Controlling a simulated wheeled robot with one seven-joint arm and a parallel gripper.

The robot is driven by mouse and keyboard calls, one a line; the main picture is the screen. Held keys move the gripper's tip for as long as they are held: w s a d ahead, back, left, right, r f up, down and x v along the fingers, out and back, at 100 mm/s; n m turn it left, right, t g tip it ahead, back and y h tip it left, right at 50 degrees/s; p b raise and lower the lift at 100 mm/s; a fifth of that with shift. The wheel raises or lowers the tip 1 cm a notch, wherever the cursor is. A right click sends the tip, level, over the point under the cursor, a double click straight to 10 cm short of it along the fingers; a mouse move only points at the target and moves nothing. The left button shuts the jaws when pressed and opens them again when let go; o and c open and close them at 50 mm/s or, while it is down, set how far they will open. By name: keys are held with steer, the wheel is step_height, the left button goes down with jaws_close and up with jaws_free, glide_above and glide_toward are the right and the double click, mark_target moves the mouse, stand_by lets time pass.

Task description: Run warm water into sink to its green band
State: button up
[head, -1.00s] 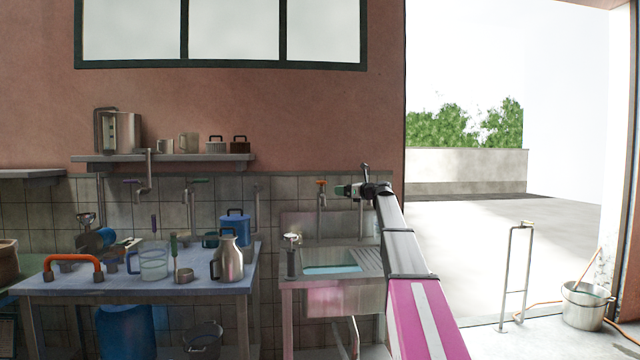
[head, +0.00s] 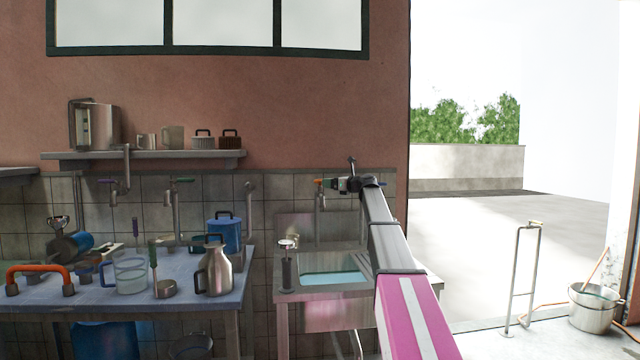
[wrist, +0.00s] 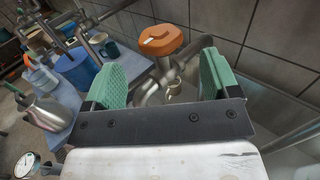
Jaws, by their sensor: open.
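The sink (head: 312,294) stands against the tiled wall, with pale blue-green water (head: 335,277) in its basin. No green band can be made out. A tap with an orange handle (head: 318,182) is on the wall above it. My gripper (head: 336,184) is beside that handle in the head view. In the wrist view, my gripper (wrist: 160,80) is open with green pads, and the orange handle (wrist: 161,40) lies ahead, between and beyond the pads, apparently not gripped. The tap's spout (wrist: 172,88) shows below the handle. Part of the basin is hidden by my arm.
A dial thermometer (wrist: 27,163) shows at lower left in the wrist view. A blue table (head: 110,302) left of the sink holds a steel jug (head: 218,272), a clear measuring jug (head: 131,276) and a blue container (head: 226,232). A wall shelf (head: 140,156) is above.

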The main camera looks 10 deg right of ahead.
mark_target(320, 181)
steer(key=x, duration=0.6)
steer(key=shift+w+a, duration=0.25)
steer(key=c, duration=0.9)
